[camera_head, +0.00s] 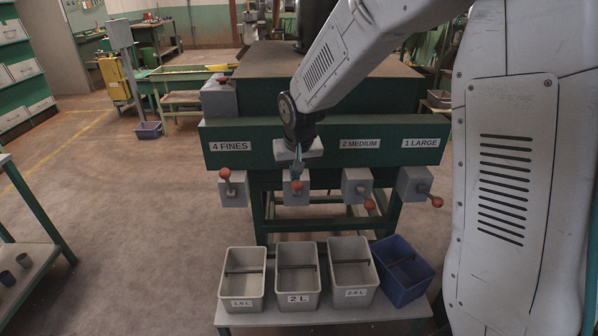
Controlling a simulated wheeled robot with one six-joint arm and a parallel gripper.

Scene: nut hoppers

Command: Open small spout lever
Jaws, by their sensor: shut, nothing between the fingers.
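A green hopper front (325,135) carries several grey spout boxes, each with a red-knobbed lever. The spout box (294,198) between the ones under "4 FINES" and "2 MEDIUM" is the small one by position; its label is hidden behind my gripper. Its lever's red knob (297,186) shows at the front of the box. My gripper (297,171) points down just above that knob, shut and empty. Whether the fingertips touch the lever cannot be told.
The fines lever knob (225,173) points up; the medium knob (369,204) and large knob (437,202) hang down to the right. Below, a low bench holds grey bins (242,302) and a blue bin (417,290). A shelf (40,270) stands at left. Floor between is clear.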

